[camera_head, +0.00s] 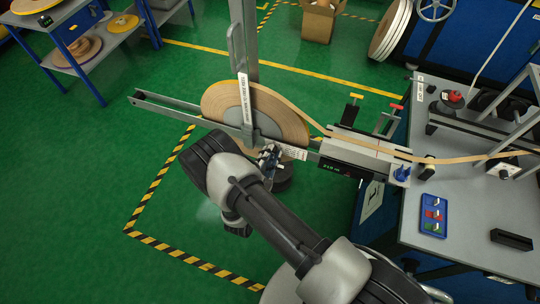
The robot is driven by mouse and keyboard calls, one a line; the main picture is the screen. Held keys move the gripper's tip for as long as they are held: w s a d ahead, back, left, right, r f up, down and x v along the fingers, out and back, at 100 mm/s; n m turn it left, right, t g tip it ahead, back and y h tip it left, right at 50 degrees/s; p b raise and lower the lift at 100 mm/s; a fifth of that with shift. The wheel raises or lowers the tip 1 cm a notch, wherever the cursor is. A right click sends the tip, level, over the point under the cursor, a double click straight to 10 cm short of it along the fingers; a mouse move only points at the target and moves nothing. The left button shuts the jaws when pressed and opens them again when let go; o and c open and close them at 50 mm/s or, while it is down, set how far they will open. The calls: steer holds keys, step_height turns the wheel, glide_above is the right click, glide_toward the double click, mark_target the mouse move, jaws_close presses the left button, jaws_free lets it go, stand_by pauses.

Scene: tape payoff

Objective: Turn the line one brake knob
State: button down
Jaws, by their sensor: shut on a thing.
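My gripper (269,157) is at the front of the tape reel, low on its right side, beside the upright steel post. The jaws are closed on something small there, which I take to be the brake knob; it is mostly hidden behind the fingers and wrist. The large tan tape reel (217,103) stands upright on the payoff stand (160,104). The tan tape (297,112) runs from the top of the reel to the right, through the guide unit.
The grey worktable (463,240) at right holds a blue tray (433,215) and a black block (511,240). The guide unit (350,150) juts left from it. A shelf (85,50) with reels and a cardboard box (318,20) stand behind. Green floor is clear at left.

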steer(key=m, duration=1)
steer(key=shift+b, duration=0.35)
steer(key=shift+m, duration=0.5)
steer(key=c, duration=1.4)
jaws_free()
steer(key=shift+o, duration=0.2)
steer(key=v, duration=1.2)
steer(key=shift+d, duration=0.15)
